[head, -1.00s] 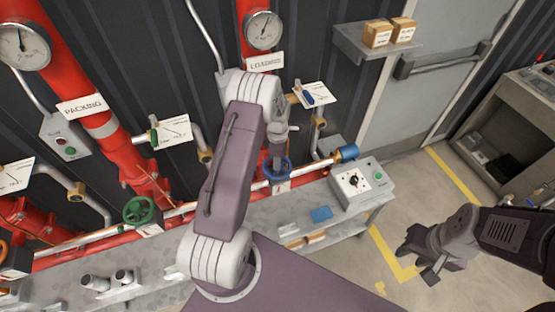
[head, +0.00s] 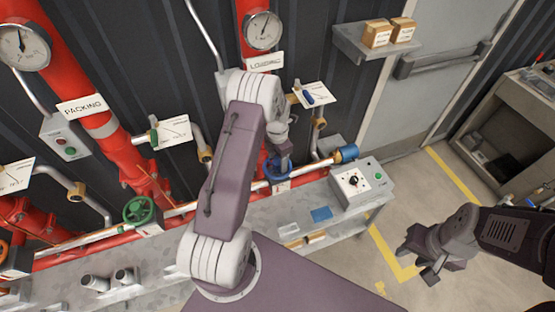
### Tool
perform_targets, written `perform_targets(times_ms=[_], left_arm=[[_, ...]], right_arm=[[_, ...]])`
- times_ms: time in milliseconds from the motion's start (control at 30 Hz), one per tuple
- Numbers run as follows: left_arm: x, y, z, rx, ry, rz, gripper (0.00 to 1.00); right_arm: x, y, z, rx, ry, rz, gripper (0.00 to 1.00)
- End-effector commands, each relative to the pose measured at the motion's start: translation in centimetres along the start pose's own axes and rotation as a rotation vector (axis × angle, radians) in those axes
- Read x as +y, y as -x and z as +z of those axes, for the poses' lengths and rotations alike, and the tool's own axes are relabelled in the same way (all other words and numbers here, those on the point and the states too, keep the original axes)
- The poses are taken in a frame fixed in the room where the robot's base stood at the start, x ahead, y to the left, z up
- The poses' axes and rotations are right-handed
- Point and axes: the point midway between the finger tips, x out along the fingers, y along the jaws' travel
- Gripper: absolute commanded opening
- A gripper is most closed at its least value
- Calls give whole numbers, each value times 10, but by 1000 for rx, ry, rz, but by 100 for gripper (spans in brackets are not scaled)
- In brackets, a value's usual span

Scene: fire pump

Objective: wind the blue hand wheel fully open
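The blue hand wheel (head: 271,173) sits on the horizontal pipe in front of the red riser under the "LOADING" sign, right of centre. My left gripper (head: 285,160) is at the wheel, just over its upper right part, and hides some of the rim. Its fingers are small and partly behind my own arm. I cannot tell whether they are open or shut, or whether they touch the rim. My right gripper (head: 418,268) is open and empty above the floor at the right, far from the wheel.
A green hand wheel (head: 140,210) is on the same pipe to the left. A grey control box (head: 358,183) with a black knob stands on the bench right of the blue wheel. A blue-handled valve (head: 308,97) with a white tag is above.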

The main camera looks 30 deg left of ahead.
Motion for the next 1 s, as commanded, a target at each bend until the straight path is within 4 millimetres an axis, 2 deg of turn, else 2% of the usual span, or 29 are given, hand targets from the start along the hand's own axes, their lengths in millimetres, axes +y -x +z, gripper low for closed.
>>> perform_targets(times_ms=[167, 700, 1000], left_arm=[[0, 4, 0, 0, -1, 0, 62], [0, 70, 0, 0, -2, 0, 62], [0, 70, 0, 1, -2, -1, 62]], right_arm=[[0, 4, 0, 0, 0, 0, 36], [-1, 53, -6, 0, 0, 0, 36], [-1, 52, -5, 0, 0, 0, 36]])
